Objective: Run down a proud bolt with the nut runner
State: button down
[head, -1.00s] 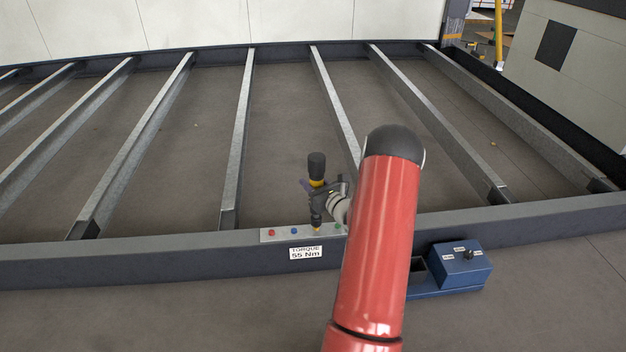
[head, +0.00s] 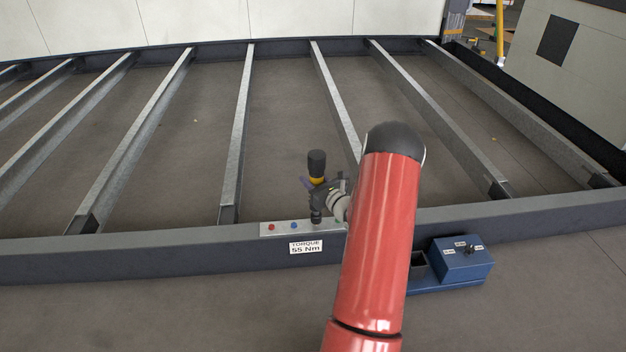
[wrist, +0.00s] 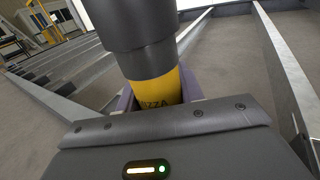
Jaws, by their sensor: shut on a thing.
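The nut runner (head: 317,166) has a black top and a yellow band, and stands upright over the plate on the frame's front beam. My gripper (head: 318,188) is shut on it from the right. In the wrist view the nut runner (wrist: 163,88) fills the upper middle between the jaws. Its lower end reaches the pale bolt plate (head: 270,230); the bolt under it is hidden. A red bolt (head: 271,227) and a blue bolt (head: 294,226) show on the plate to its left. My arm hides the plate's right end.
A label (head: 306,247) reading TORQUE 55 Nm is on the front beam (head: 150,255). A blue box with a knob (head: 462,258) stands on the floor at right, beside an open holder (head: 419,266). Metal cross beams (head: 236,135) run back from the front beam.

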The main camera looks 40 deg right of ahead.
jog(key=shift+f+b, duration=1.2)
jog(key=shift+b, duration=0.15)
dwell(1.7)
jog(key=shift+r+p, duration=1.6)
jog(key=shift+r, duration=1.15)
